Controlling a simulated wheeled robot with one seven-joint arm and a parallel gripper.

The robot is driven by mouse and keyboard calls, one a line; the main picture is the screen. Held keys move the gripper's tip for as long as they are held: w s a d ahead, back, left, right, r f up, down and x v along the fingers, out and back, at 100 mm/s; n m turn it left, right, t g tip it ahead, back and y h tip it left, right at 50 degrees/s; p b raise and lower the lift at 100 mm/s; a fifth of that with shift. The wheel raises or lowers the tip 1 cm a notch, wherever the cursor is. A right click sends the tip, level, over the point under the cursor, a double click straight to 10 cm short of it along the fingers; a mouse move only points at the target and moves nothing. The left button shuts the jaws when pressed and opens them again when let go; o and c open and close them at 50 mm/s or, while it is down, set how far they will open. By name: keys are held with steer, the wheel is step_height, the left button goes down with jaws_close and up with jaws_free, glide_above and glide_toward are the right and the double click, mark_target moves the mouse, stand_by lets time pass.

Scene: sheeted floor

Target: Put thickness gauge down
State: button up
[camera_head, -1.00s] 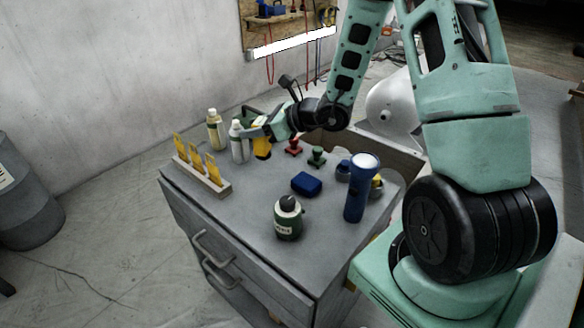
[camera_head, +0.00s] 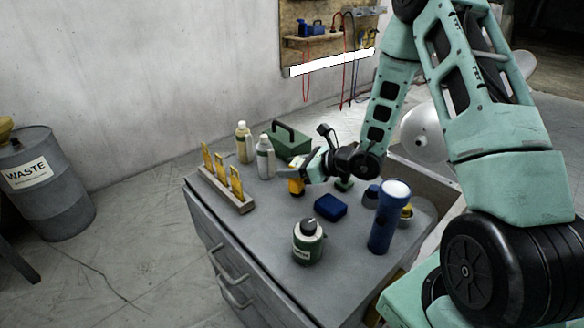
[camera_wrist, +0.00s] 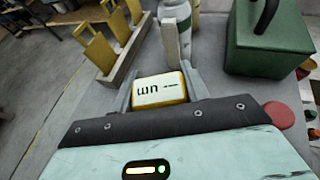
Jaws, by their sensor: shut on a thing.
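The thickness gauge (camera_head: 296,187) is a small yellow block. Its pale face with dark marks shows in the wrist view (camera_wrist: 160,90). My gripper (camera_head: 303,176) is shut on it, with one finger on each side in the wrist view (camera_wrist: 160,98). The gauge is over the grey cabinet top (camera_head: 265,220), right of the white bottle (camera_head: 265,158) and up-left of the blue box (camera_head: 330,207). I cannot tell whether its underside touches the top.
A rack of yellow tags (camera_head: 228,190) stands left. A cream bottle (camera_head: 243,143) and green toolbox (camera_head: 290,140) stand behind. A dark green bottle (camera_head: 307,243) and blue flashlight (camera_head: 388,220) stand in front. A red round thing (camera_wrist: 279,115) is close right of my gripper. Bare surface lies front-left.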

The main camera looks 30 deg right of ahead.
steer(key=shift+f, duration=0.2)
steer(key=o, duration=1.1)
steer(key=shift+c, duration=0.2)
steer(key=shift+r, duration=0.15)
